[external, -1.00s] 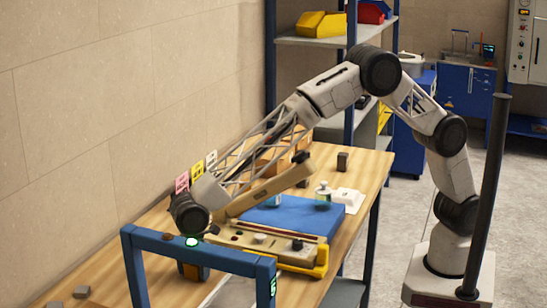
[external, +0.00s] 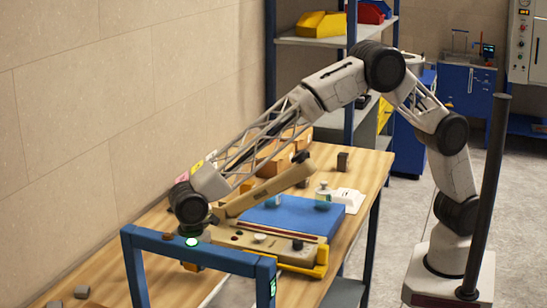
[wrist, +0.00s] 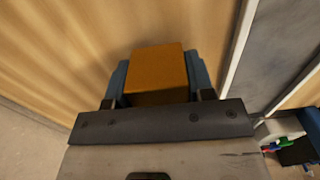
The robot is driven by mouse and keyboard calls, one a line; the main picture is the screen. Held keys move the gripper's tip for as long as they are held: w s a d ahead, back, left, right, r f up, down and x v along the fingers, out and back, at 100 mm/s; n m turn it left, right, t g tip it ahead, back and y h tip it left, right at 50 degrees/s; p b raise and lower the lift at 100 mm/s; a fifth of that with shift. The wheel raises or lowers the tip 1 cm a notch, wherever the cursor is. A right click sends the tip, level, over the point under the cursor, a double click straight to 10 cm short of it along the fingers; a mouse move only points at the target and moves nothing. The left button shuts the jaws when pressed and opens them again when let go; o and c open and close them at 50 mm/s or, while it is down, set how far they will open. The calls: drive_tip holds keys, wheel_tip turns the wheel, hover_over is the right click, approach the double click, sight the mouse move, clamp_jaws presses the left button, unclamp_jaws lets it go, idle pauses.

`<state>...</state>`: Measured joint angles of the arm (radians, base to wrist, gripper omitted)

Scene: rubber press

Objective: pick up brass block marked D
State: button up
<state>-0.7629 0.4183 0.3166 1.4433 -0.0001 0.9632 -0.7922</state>
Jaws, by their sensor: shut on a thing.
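An orange-brown brass-coloured block (wrist: 158,72) sits between the blue fingers of my gripper (wrist: 158,80) in the wrist view. My gripper is shut on it. Its visible faces show no letter, so I cannot tell whether it is the one marked D. In the external view my wrist is over the near left part of the table, behind the blue frame (external: 207,250). The frame's top bar hides much of the gripper and the block there.
A beige and yellow press-like device (external: 270,244) and a blue mat (external: 290,217) lie right of my wrist. Small grey blocks (external: 81,291) lie at the table's near left. The wall is close on the left. Bare wood shows around the block in the wrist view.

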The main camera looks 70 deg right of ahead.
drive_tip(key=shift+r, duration=3.55)
